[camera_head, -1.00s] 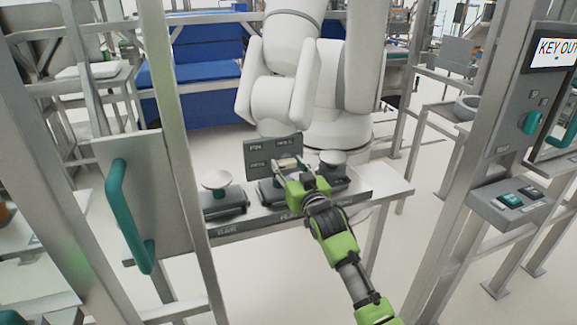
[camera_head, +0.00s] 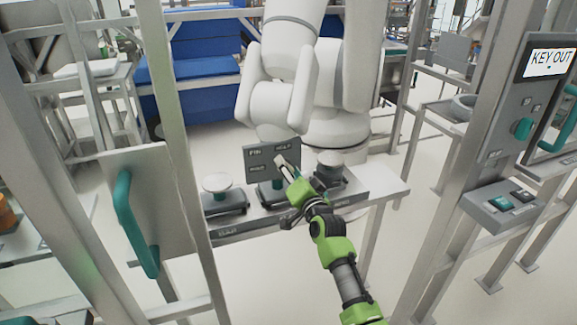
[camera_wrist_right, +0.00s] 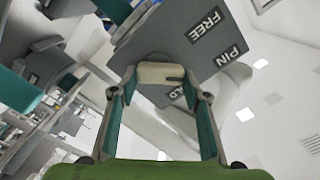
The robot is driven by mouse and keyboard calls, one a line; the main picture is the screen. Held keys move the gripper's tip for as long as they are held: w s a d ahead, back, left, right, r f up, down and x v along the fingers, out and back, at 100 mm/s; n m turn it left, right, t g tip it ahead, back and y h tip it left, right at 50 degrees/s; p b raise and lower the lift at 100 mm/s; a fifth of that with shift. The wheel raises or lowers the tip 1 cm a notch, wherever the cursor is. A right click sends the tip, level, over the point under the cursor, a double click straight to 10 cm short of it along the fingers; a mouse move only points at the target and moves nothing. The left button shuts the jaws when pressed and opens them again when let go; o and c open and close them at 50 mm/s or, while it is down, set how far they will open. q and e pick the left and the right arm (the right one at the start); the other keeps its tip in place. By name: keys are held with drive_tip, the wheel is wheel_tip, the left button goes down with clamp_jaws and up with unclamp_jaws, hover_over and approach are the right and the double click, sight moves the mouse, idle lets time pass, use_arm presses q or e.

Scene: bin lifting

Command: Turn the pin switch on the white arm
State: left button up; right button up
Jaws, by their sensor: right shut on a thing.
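The grey pin switch panel (camera_head: 259,160) stands upright on the bench in front of the white arm (camera_head: 275,95). Its labels read PIN, HELD and, less clearly, a third. In the right wrist view the panel (camera_wrist_right: 195,52) shows FREE and PIN upside down or slanted, with another label partly hidden. My right gripper (camera_head: 284,164) is at the panel's front, tilted, its fingers closed around the cream switch handle (camera_wrist_right: 160,73). The handle sits between both fingertips in the wrist view. My left gripper is out of view.
Round-topped pedestals (camera_head: 217,184) stand on the bench (camera_head: 375,195) on both sides of my right gripper. Metal posts frame the opening left and right. A door panel with a teal handle (camera_head: 130,220) is at left. A display (camera_head: 551,62) at right reads KEY OUT.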

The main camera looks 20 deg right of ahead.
drive_tip(key=m+p, duration=0.1)
drive_tip(key=m, duration=0.3)
drive_tip(key=shift+d+m, duration=0.15)
drive_tip(key=shift+m, duration=0.15)
drive_tip(key=shift+f+m, duration=0.2)
drive_tip(key=shift+m, duration=1.7)
drive_tip(key=o, duration=1.1)
drive_tip(key=shift+d, duration=0.1)
drive_tip(key=s, duration=1.2)
drive_tip(key=shift+d, duration=0.2)
